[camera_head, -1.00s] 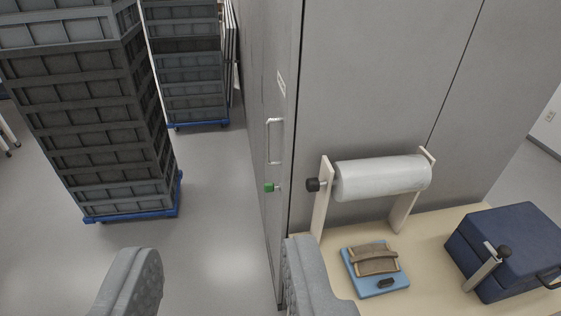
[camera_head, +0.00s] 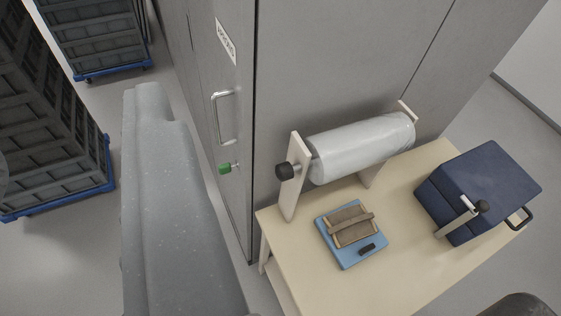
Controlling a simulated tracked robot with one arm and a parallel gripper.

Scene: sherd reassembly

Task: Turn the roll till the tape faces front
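The roll (camera_head: 362,147) is a pale, whitish cylinder, slightly glossy at its right end. It lies level between two cream uprights of a stand on the table, against the grey cabinet. A black knob (camera_head: 284,170) sits on the left end of its axle. I can make out no tape on the side of the roll facing me. A large grey part of my gripper (camera_head: 165,190) fills the left-centre of the view, left of the stand and apart from the roll. Its opening is not clear.
The cream table (camera_head: 395,275) also bears a blue board (camera_head: 340,253) with a brown strapped piece and a small black item, and a dark blue box (camera_head: 480,180). The grey cabinet (camera_head: 350,60) has a handle and green knob (camera_head: 225,168). Crate stacks (camera_head: 45,125) stand left.

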